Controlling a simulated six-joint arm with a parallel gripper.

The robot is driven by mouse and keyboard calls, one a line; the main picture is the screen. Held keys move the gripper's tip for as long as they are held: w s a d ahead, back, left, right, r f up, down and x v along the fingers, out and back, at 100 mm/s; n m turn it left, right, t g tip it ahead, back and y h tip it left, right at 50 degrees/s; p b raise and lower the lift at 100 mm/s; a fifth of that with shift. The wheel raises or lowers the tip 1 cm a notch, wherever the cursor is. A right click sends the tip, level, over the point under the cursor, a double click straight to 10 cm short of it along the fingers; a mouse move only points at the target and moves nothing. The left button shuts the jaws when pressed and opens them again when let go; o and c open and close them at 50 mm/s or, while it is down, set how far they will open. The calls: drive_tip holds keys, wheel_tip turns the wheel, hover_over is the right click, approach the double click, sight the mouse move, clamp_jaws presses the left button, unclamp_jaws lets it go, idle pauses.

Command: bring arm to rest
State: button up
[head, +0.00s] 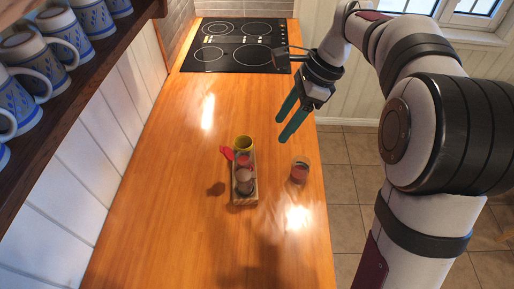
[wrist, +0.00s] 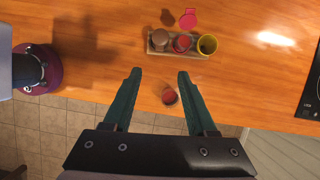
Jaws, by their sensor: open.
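My gripper (head: 280,131) is open and empty, with two teal fingers held above the right edge of the wooden counter. Its spread fingers also show in the wrist view (wrist: 160,72). A small wooden tray (head: 244,203) stands on the counter, apart from the fingers. It holds a yellow cup (head: 243,142), a red cup (head: 243,160) and greyish-brown jars or cups (head: 244,184). A glass with red contents (head: 300,170) stands alone to the right of the tray; in the wrist view it (wrist: 169,96) appears between the fingers but lower down.
A black cooktop (head: 236,45) is at the counter's far end. Blue-patterned mugs (head: 45,50) stand on a shelf at upper left. The counter left of the tray is mostly clear.

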drive_tip(key=s+d+f+n+h, duration=0.1)
drive_tip(key=s+n, duration=0.4)
drive_tip(key=s, duration=0.9)
drive_tip(key=s+d+f+n+h, duration=0.1)
drive_tip(key=s+f+n, duration=0.2)
drive_tip(key=s, duration=1)
drive_tip(key=n, duration=0.3)
drive_tip(key=shift+s+d+f+h, duration=0.3)
drive_tip(key=shift+s+f+h, duration=0.05)
drive_tip(key=shift+f+h, duration=0.05)
